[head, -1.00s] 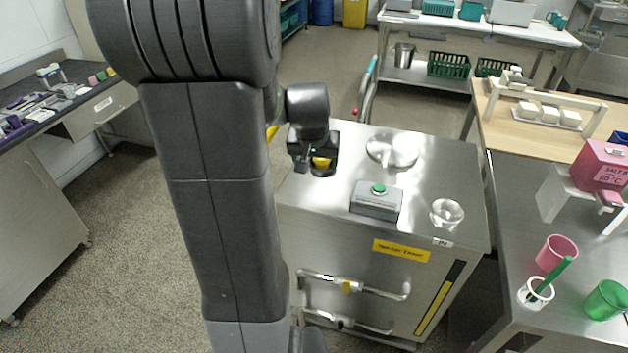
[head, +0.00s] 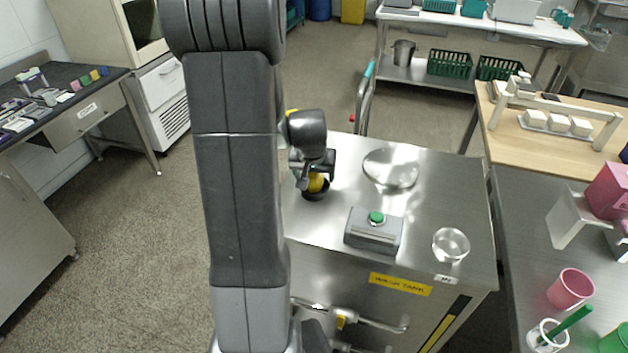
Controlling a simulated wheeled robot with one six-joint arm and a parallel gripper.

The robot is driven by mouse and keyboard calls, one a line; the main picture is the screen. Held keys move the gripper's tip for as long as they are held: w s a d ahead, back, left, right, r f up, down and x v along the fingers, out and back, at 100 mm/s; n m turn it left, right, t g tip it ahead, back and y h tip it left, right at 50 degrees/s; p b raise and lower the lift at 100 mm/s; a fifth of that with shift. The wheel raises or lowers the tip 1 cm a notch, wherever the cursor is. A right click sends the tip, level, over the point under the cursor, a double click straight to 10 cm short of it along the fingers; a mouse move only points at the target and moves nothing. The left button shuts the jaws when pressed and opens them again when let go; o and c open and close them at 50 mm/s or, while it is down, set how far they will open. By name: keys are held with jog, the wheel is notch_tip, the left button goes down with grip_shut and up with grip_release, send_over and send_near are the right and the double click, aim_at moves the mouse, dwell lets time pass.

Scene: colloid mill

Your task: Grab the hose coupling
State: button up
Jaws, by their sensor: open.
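A yellow piece (head: 317,183) sits in a round black holder (head: 315,195) at the back left of the steel cabinet top (head: 335,225). It may be the hose coupling; it is small and partly covered by my gripper, so I cannot tell for sure. My gripper (head: 308,180) is open and points down at the yellow piece. Its fingers are close around or beside it; whether they touch is unclear. My arm hides the cabinet's left part.
On the cabinet top stand a grey box with a green button (head: 374,230), a round metal lid (head: 391,168) and a clear glass bowl (head: 450,244). Pipes with a yellow-handled valve (head: 341,319) run along the cabinet front. A grey table (head: 530,240) with cups adjoins on the right.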

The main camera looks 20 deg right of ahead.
jog(key=c, duration=1.1)
jog(key=shift+c, duration=0.2)
